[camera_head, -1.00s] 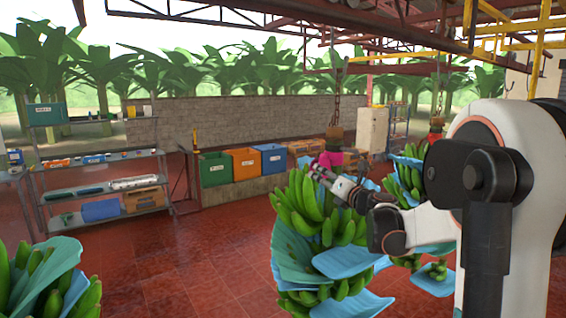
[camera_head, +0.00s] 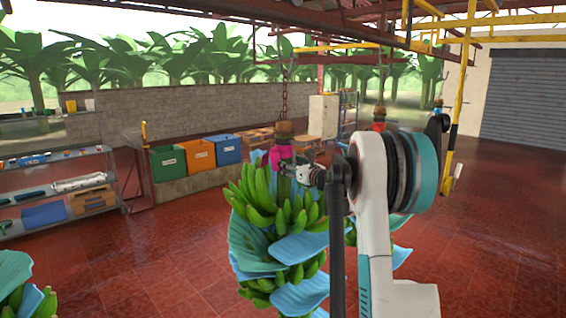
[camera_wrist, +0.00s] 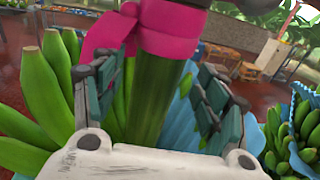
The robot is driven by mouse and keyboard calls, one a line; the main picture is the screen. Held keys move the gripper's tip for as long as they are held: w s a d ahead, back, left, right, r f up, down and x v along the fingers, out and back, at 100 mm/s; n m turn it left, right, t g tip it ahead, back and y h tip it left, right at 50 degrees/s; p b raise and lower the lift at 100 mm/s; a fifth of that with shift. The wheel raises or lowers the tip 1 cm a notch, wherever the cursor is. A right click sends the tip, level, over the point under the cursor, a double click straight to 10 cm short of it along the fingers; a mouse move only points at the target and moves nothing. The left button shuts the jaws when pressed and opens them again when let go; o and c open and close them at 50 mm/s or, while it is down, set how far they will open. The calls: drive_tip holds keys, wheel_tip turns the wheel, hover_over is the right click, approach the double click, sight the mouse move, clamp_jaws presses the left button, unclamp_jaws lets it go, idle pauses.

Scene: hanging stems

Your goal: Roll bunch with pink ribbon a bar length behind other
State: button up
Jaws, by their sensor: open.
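The bunch with the pink ribbon (camera_head: 282,154) hangs from a chain in the middle of the head view, its green bananas (camera_head: 262,200) interleaved with blue sheets. My gripper (camera_head: 300,172) is at its stem, just below the ribbon. In the wrist view my gripper (camera_wrist: 157,88) is open, with one finger on each side of the green stem (camera_wrist: 150,95). The pink ribbon (camera_wrist: 165,30) shows just beyond the fingers. Another hanging bunch has a red ribbon (camera_head: 378,126) and is mostly hidden behind my arm. A bunch also shows at the wrist view's right (camera_wrist: 298,130).
Another bunch (camera_head: 18,298) is at the lower left edge. Metal shelves (camera_head: 60,185) and green, orange and blue bins (camera_head: 200,153) stand behind. A yellow post (camera_head: 460,100) hangs at the right. Red tiled floor (camera_head: 500,220) is open at the right.

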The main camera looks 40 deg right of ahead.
sight(238, 193)
drive_tip(key=shift+w+d, duration=0.15)
drive_tip(key=shift+w, duration=1.15)
drive_tip(key=shift+w+d, duration=0.1)
drive_tip(key=shift+w, duration=1.2)
drive_tip(key=c, duration=1.5)
drive_tip(key=shift+a+f, duration=0.1)
drive_tip(key=shift+a, duration=0.4)
drive_tip(key=a+b, duration=0.1)
drive_tip(key=a, duration=0.6)
drive_tip(key=s+a, duration=0.1)
drive_tip(key=a, duration=0.6)
drive_tip(key=a+b, duration=0.1)
drive_tip(key=a, duration=0.5)
drive_tip(key=shift+s+a+b, duration=0.3)
drive_tip(key=shift+s+a, duration=0.1)
